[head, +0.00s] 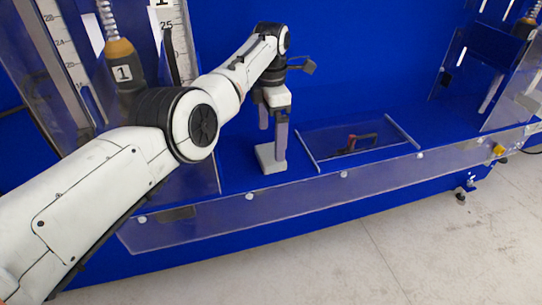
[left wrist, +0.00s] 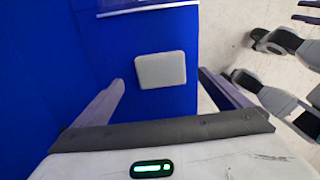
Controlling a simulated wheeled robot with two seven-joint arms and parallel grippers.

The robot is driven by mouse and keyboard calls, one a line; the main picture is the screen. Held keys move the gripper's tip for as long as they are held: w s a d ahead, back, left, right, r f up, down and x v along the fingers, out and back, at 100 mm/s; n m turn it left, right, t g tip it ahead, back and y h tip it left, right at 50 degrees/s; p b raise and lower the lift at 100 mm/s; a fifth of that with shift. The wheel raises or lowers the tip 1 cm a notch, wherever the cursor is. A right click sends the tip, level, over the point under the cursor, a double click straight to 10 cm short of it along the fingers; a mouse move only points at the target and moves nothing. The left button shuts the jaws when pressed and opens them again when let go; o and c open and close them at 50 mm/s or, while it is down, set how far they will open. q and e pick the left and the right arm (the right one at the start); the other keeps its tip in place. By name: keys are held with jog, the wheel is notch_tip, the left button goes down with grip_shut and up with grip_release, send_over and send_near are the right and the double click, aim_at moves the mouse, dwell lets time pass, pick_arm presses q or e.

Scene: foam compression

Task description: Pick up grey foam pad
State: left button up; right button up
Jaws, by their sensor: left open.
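The grey foam pad (head: 267,158) lies on the blue surface below my left gripper in the head view. In the left wrist view the pad (left wrist: 161,70) is a light grey rounded rectangle ahead of the fingers. My left gripper (head: 272,141) is open and points down at the pad in the head view, partly covering it. In the left wrist view the left gripper's fingers (left wrist: 160,88) stand apart with the pad between their lines. I cannot tell whether a finger touches the pad. My right gripper is not in view in the head view.
A clear-sided tray area (head: 384,123) with a red and black object (head: 357,142) lies right of the pad. A clear front panel (head: 290,214) edges the blue bench. A device labelled 1 (head: 124,72) and ruler scales stand at the left.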

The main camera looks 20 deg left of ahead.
aim_at(270, 153)
pick_arm(q)
jog(key=shift+s+f, duration=0.1)
jog(key=shift+f, duration=0.45)
jog(key=shift+s+f+p, duration=0.2)
jog(key=shift+f+p, duration=0.35)
jog(key=shift+f, duration=0.7)
notch_tip(270, 153, down, 2)
jog(key=shift+w+b, duration=0.1)
jog(key=shift+b, duration=0.45)
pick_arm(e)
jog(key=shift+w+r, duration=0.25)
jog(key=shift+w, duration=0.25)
pick_arm(q)
jog(key=shift+c, duration=1.3)
jog(key=c, duration=0.9)
jog(key=shift+o, duration=0.2)
jog(key=shift+r, duration=0.35)
notch_tip(270, 153, up, 10)
jog(key=p, duration=0.1)
jog(key=shift+f, duration=0.25)
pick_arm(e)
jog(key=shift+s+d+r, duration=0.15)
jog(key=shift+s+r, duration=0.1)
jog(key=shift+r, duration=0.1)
